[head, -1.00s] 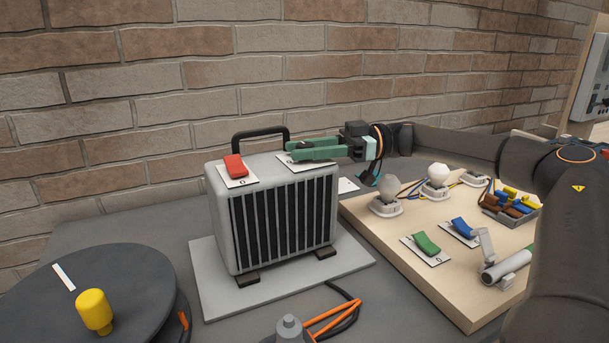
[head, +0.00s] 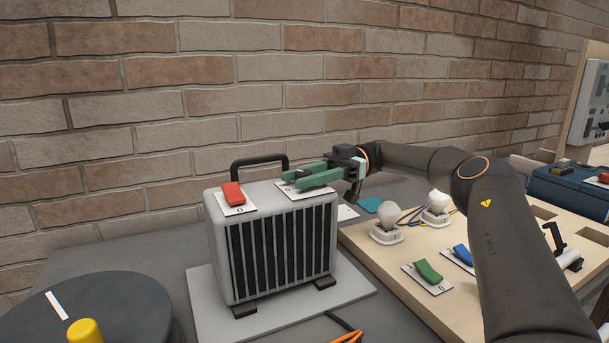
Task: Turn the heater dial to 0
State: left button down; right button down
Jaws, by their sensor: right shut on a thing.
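The heater (head: 275,250) is a light grey box with dark vertical slats and a black carry handle. It stands on a grey slab. A red rocker switch (head: 232,193) sits on a white plate with a 0 on its left top. A second white plate (head: 312,193) lies on its right top, under my right gripper (head: 291,181). The green fingers reach in from the right, low over this plate, and are shut on the heater dial. The fingers hide the dial, so I cannot read its setting. My left gripper is out of view.
A wooden board (head: 390,265) on the right holds two white bulbs, a green switch (head: 428,271) and a blue switch (head: 463,254). A dark round disc (head: 95,305) with a yellow knob (head: 84,331) is front left. A brick wall stands behind.

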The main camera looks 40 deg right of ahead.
aim_at(301, 172)
jog(key=shift+w+a, duration=0.1)
dwell(0.3)
jog(key=c, duration=1)
grip_release()
jog(key=o, duration=0.3)
jog(key=shift+w+a+f, duration=0.1)
jog(key=shift+w, duration=0.05)
jog(key=shift+o, duration=1)
jog(key=r, duration=0.3)
jog(key=shift+s+r+p, duration=0.25)
jog(key=shift+r+p, duration=0.1)
jog(key=shift+r, duration=0.05)
jog(key=s+a+r, duration=0.9)
jog(key=s, duration=0.1)
jog(key=shift+s, duration=0.2)
